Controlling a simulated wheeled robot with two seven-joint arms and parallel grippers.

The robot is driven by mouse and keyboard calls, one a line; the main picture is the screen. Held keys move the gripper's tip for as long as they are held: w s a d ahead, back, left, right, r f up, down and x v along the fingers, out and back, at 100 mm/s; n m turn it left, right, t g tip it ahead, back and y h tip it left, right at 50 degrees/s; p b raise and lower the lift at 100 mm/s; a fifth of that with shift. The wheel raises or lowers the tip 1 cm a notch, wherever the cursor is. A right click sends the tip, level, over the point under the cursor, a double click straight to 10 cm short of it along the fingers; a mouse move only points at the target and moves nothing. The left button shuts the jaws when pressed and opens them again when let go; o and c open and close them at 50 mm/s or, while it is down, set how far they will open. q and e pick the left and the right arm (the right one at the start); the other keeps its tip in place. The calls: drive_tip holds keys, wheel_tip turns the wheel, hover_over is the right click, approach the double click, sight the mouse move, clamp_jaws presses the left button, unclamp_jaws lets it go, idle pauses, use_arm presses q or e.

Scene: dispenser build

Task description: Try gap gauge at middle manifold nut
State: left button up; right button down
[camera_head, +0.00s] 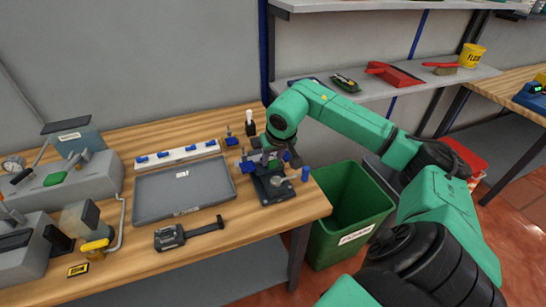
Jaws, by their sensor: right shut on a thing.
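My right gripper (268,160) reaches in from the right and points down over a dark fixture (274,188) near the table's right end. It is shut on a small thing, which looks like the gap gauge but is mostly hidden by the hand. Blue and grey parts lie close around the fingers. The manifold nuts are too small to tell apart here, and I cannot tell whether the gauge touches the middle one. My left gripper is not in view.
A grey tray (150,205) and a white strip with several blue pieces (190,152) lie left of the fixture. A black tool (170,238) lies in front. Grey machines (70,180) stand at the left. A green bin (345,195) stands beside the table's right edge.

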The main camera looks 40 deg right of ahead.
drive_tip(key=shift+s+f+b, duration=0.15)
drive_tip(key=shift+s+b, duration=0.2)
drive_tip(key=shift+b, duration=0.3)
drive_tip(key=shift+s+a+b, duration=0.2)
drive_tip(key=shift+s+b, duration=0.1)
drive_tip(key=shift+s, duration=0.05)
drive_tip(key=shift+s+a+r, duration=0.1)
drive_tip(key=shift+r, duration=0.1)
wheel_tip(320, 180, up, 5)
drive_tip(key=p, duration=0.4)
drive_tip(key=shift+r, duration=0.1)
